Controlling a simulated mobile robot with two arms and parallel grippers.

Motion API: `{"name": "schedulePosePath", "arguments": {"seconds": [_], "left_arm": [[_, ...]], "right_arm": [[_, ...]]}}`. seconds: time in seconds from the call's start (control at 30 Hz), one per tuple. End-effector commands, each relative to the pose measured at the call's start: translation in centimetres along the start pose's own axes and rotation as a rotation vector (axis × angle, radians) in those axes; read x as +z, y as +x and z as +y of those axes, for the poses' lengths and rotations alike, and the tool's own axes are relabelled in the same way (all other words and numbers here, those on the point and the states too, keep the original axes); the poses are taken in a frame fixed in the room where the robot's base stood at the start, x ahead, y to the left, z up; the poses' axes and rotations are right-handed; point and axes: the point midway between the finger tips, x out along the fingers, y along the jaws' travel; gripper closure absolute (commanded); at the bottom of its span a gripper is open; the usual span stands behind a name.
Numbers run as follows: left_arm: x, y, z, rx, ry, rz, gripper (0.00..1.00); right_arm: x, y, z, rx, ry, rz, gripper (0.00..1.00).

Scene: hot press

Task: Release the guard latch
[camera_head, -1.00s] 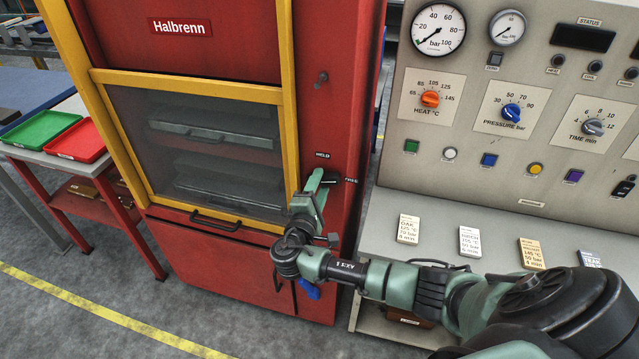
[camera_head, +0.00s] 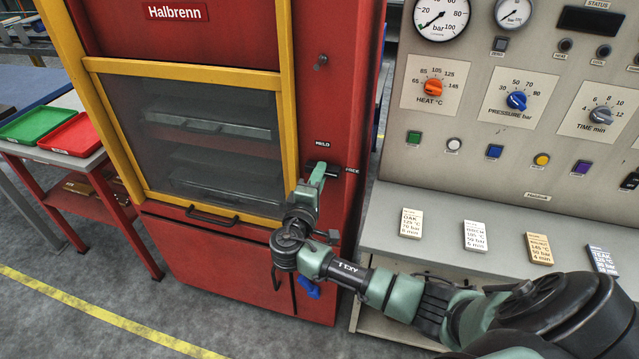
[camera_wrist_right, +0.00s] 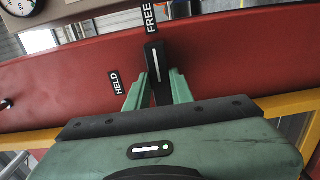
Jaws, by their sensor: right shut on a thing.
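The guard latch (camera_head: 331,170) is a short black lever on the red front of the press, right of the yellow-framed guard (camera_head: 190,72). In the right wrist view the lever (camera_wrist_right: 154,58) has a white line and points at the FREE label (camera_wrist_right: 149,17). The HELD label (camera_wrist_right: 116,83) is off to its left. My right gripper (camera_head: 318,170) is at the latch, and its two green fingers (camera_wrist_right: 158,88) are shut on the lever, one on each side. The guard is down over the press opening. My left gripper is not in view.
A grey control panel (camera_head: 500,130) with dials and buttons stands at the right, over a shelf with several labelled cards. A small peg (camera_head: 321,62) sticks out above the latch. Green and red trays (camera_head: 72,136) lie on a side table at the left.

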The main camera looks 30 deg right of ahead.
Motion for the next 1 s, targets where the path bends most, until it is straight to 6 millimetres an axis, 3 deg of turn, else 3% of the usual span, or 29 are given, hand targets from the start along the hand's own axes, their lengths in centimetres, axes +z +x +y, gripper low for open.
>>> {"name": "schedulePosePath", "arguments": {"seconds": [0.27, 0.3, 0.37, 0.73, 1.0], "left_arm": [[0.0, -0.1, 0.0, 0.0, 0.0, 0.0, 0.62], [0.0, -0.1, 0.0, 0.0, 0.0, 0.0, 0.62], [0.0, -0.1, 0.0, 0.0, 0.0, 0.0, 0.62], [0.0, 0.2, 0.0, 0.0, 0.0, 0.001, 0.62], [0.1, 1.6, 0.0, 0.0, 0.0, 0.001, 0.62]], "right_arm": [[0.0, -0.1, -0.1, -0.005, 0.005, 0.0, 1.0], [0.0, -0.1, -0.1, -0.004, 0.005, 0.0, 0.66], [0.0, -0.1, -0.1, -0.004, 0.005, 0.0, 0.55], [-0.1, -0.6, -0.2, -0.004, 0.004, 0.002, 0.55], [-0.1, -5.0, -0.4, -0.006, 0.006, 0.003, 0.55]]}}
